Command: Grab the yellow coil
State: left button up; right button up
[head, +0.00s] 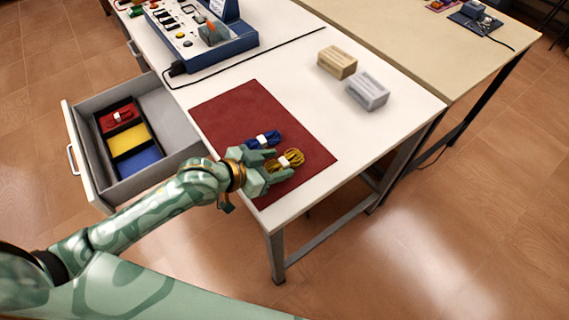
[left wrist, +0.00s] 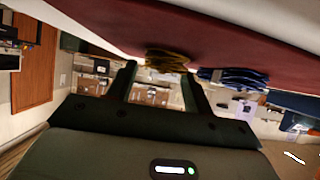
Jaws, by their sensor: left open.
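The yellow coil (head: 291,158), a bundle with a white band, lies on the dark red mat (head: 230,110) on the white table. The blue coil (head: 265,138), also white-banded, lies on the mat just behind it. My left gripper (head: 272,167) is at the yellow coil, with its fingers open and pointing toward it. In the left wrist view the yellow coil (left wrist: 168,60) shows ahead between the two open fingers (left wrist: 160,85), and the blue coil (left wrist: 232,78) is to the right. I cannot tell whether a finger touches the yellow coil. My right gripper is not in view.
An open drawer (head: 178,98) at the left holds a tray with red, yellow and blue compartments; a red coil (head: 117,116) lies in the red one. A blue device (head: 205,45) with a black cable stands behind. Two boxes (head: 337,62) (head: 367,90) stand at the right.

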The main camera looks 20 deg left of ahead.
pick_arm(q)
jog(key=shift+x, duration=0.8)
jog(key=shift+a, duration=0.15)
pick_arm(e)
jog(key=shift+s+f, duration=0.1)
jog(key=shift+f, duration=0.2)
pick_arm(q)
jog(key=c, duration=1.1)
jog(key=shift+o, duration=0.2)
jog(key=shift+r, duration=0.1)
